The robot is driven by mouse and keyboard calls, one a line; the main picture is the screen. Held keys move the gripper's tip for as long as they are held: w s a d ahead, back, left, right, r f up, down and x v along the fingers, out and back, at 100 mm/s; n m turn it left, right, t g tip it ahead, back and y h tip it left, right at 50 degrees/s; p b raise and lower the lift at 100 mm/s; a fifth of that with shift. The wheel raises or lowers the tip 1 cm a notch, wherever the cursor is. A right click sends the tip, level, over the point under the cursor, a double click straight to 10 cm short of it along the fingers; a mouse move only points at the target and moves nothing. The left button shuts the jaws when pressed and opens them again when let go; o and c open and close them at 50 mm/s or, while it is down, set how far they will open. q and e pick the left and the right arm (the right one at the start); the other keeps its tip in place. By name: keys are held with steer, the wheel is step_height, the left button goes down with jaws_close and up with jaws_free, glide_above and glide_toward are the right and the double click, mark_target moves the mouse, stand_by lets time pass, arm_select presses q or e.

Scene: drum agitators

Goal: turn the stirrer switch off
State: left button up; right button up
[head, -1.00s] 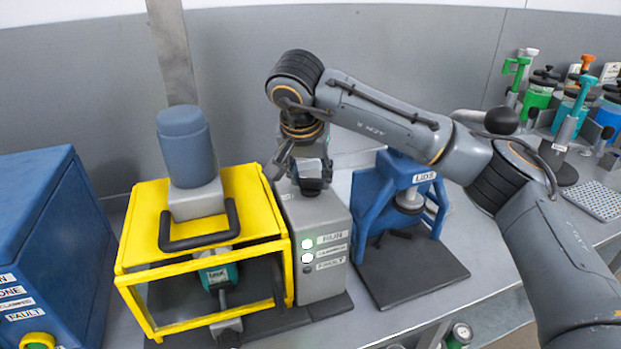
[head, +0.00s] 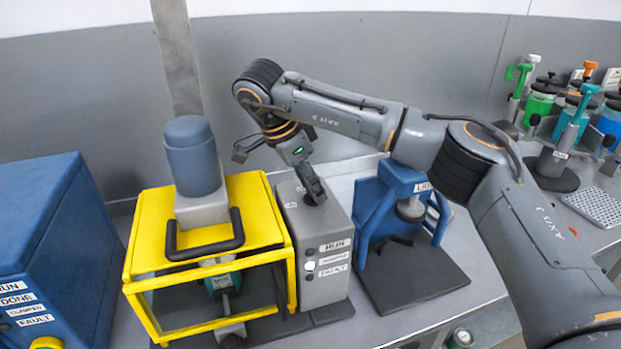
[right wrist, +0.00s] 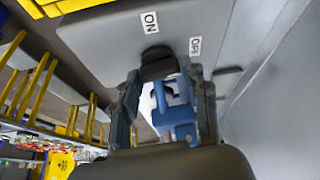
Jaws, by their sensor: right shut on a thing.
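The stirrer's grey control box (head: 312,240) stands beside the yellow frame. My right gripper (head: 316,196) reaches down to its top face, shut on the stirrer switch, which the fingers hide in the head view. The exact tilt of the switch is hard to tell. On the box front the RUN lamp (head: 310,252) is dark and the CLAMPED lamp (head: 310,266) is lit white. My left gripper is not in view.
The yellow frame (head: 262,205) with the blue-grey motor (head: 191,155) is left of the box. A blue cabinet (head: 50,225) stands farther left. A blue lid stand (head: 372,215) is close on the right. Jars and a perforated tray (head: 596,204) lie far right.

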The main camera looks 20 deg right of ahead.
steer(key=shift+m+g+p, duration=0.3)
steer(key=shift+m, duration=0.4)
steer(key=o, duration=1.2)
steer(key=shift+c, duration=0.2)
steer(key=shift+r, duration=0.1)
steer(key=v, duration=1.1)
steer(key=shift+a+r, duration=0.15)
steer(key=shift+r, duration=0.2)
steer(key=shift+w, duration=0.15)
